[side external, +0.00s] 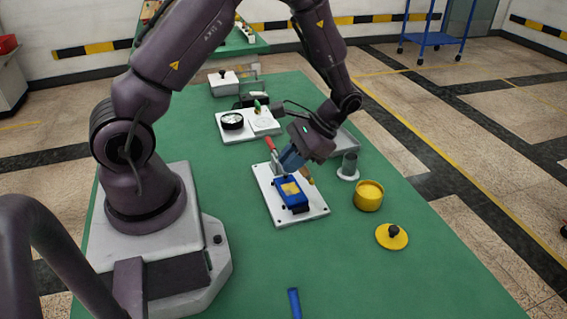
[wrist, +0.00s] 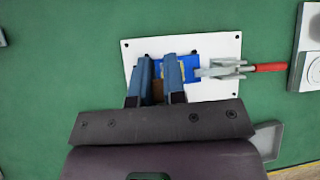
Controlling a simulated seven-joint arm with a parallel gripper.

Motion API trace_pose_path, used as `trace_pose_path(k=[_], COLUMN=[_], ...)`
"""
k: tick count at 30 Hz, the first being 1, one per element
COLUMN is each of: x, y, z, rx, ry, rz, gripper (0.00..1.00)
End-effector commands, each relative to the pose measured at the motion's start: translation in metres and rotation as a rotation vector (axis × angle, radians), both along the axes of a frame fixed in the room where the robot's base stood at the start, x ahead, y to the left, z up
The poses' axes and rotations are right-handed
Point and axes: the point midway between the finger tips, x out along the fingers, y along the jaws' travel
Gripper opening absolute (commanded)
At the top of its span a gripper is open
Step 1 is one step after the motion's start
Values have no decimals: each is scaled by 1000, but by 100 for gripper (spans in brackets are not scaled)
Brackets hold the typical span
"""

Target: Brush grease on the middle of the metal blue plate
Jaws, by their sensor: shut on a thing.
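The metal blue plate (side external: 291,194) lies on a white base board (side external: 315,212), with a yellowish patch on its middle. In the wrist view the blue plate (wrist: 190,70) is partly hidden by my fingers. My gripper (side external: 293,160) is above the far side of the plate, tilted, with blue fingers. In the wrist view my gripper (wrist: 158,62) is shut on a brown-handled brush (wrist: 158,92), whose tan part (side external: 307,175) shows beside the fingers. Whether the bristles touch the plate is hidden. A yellow pot (side external: 368,196) stands open to the right.
A red-handled clamp (side external: 270,145) stands at the board's far edge. A yellow lid (side external: 391,237) lies near the pot. A grey cylinder on a white base (side external: 348,166) stands right of my gripper. A blue stick (side external: 294,303) lies in front. The green table between is clear.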

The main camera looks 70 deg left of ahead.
Motion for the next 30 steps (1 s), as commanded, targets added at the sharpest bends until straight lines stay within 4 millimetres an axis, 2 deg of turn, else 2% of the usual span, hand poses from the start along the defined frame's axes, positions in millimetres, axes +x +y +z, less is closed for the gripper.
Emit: trace_pose_path(k=[1,4,18,22,30], x=[2,0,0,0,0], y=[0,0,0,0,0], z=[15,35,75,82,83], rx=[2,0,1,0,0], ry=[-12,-8,-7,-5,-4], rz=[0,0,0,-1,-1], gripper=[0,0,0,0,0])
